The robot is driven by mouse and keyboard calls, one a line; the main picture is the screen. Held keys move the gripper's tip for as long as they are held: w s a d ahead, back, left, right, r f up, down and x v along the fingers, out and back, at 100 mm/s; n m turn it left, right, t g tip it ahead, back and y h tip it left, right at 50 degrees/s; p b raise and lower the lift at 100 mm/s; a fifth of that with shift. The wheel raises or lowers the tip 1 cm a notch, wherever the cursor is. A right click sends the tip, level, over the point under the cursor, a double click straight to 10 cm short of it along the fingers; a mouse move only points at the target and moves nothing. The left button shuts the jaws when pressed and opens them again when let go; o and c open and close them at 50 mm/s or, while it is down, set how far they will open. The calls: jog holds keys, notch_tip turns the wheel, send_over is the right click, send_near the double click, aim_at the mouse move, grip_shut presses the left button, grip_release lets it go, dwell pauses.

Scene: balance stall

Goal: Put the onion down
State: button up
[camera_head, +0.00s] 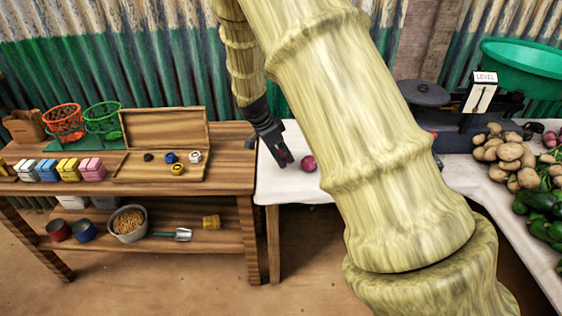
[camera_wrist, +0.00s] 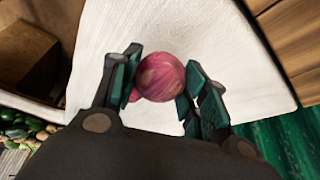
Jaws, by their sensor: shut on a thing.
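In the wrist view a pink-red onion (camera_wrist: 160,78) sits between the dark green finger pads of my gripper (camera_wrist: 158,88), which is shut on it. A smaller pink patch (camera_wrist: 134,95) shows beside the left finger, partly hidden; I cannot tell for certain what it is. In the head view my gripper (camera_head: 283,161) points down over the white-covered table (camera_head: 290,187) near its left end. A round onion (camera_head: 309,163) shows just right of the fingertips; I cannot tell whether it is the held one. Any gap beneath the held onion is unclear.
A wooden shelf unit (camera_head: 225,190) with tins, baskets and an open box stands left of the table. Potatoes (camera_head: 508,158), green peppers (camera_head: 540,212) and a dark scale (camera_head: 450,120) with a green pan (camera_head: 522,68) are at right. My arm hides the table's middle.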

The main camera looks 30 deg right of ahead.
jog(key=shift+f, duration=1.55)
jog(key=o, duration=1.1)
jog(key=shift+f, duration=0.1)
jog(key=shift+c, duration=0.2)
jog(key=v, duration=1.2)
